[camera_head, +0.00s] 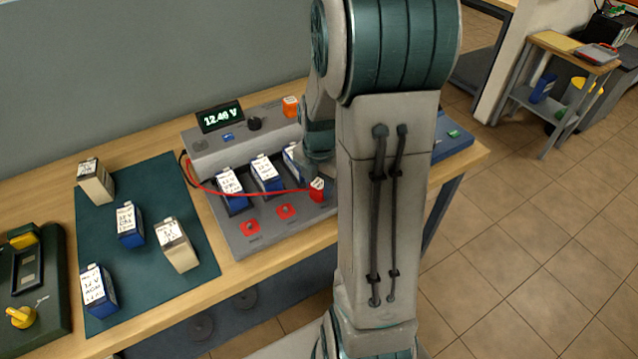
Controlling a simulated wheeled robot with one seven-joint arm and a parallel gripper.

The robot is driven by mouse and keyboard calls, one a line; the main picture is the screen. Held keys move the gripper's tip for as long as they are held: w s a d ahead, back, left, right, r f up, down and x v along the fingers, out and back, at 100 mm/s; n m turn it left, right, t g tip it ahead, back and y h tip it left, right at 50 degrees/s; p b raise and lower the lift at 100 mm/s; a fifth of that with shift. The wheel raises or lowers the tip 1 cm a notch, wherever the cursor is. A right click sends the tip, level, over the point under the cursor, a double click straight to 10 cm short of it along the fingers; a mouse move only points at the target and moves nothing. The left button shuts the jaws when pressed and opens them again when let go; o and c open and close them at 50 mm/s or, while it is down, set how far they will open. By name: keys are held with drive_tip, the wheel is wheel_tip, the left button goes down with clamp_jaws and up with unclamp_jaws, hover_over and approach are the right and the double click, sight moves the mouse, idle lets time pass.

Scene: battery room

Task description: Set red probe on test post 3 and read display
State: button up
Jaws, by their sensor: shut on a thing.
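The tester (205,165) is a grey bench unit on the wooden bench. Its lit display (220,116) reads about 12.46 V; the last digit is hard to make out. Batteries stand in its slots, with red posts in front, two of them showing clearly (250,227) (285,211). The red probe (317,195), on a red cable, is at the right end of this row, near the third post position. My gripper (318,174) is just above it, shut on it.
Several batteries stand on a dark green mat (150,280) to the left. A green device with a yellow knob (20,316) is at the far left. A blue case (452,138) lies right of my arm. A small side table (575,65) stands farther back; open tiled floor lies between.

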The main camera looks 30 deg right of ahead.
sight(319, 183)
drive_tip(key=o, duration=0.8)
drive_tip(key=shift+f, duration=0.1)
wheel_tip(319, 183, up, 11)
drive_tip(key=p, duration=0.8)
drive_tip(key=shift+p, duration=0.3)
drive_tip(key=s+a+r+m+t, duration=0.3)
drive_tip(key=s+a+r+m, duration=0.9)
drive_tip(key=m, duration=1.1)
drive_tip(key=shift+s+r+t+b, duration=0.2)
drive_tip(key=shift+s+t+b, duration=0.15)
drive_tip(key=shift+t+b, duration=0.05)
